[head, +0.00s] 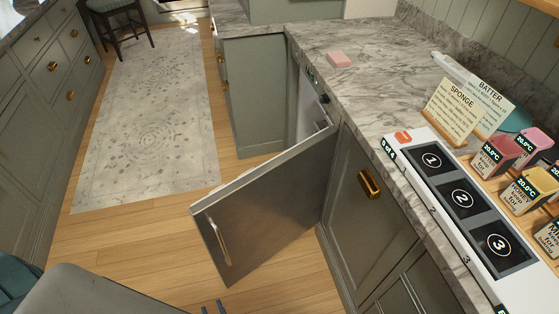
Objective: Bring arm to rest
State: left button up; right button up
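Only the two dark fingertips of my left gripper (213,307) show, at the bottom edge in the head view. They stand a little apart with nothing seen between them, in front of the wood floor. The rest of this gripper is cut off by the frame. A grey part of my own body fills the bottom left corner. The fingertips are below and in front of an open appliance door (270,205), with a visible gap in the picture. My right gripper is not in view.
The metal door swings out from under the marble counter (375,70) across the floor. A numbered white tray (470,215), cards and several labelled boxes stand at the right. A patterned rug (152,120) and bare floor lie left.

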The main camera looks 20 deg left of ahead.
pick_arm(q)
notch_tip(320, 180, down, 19)
jog(key=s+d+m+g+h, duration=0.25)
jog(key=m+h, duration=0.45)
jog(key=h, duration=0.4)
jog(key=s+a+f+m+g, duration=0.1)
jog(key=s+a+f+g, duration=0.3)
jog(key=s, duration=0.3)
jog(key=s+a+f+m+g, duration=0.1)
jog(key=s+a+f+g, duration=0.3)
jog(key=s+f+g, duration=0.1)
jog(key=shift+s+f+h, duration=0.15)
jog(key=shift+s+h, duration=0.25)
jog(key=shift+s, duration=0.45)
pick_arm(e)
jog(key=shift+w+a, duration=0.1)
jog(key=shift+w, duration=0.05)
pick_arm(q)
jog(key=shift+d, duration=0.1)
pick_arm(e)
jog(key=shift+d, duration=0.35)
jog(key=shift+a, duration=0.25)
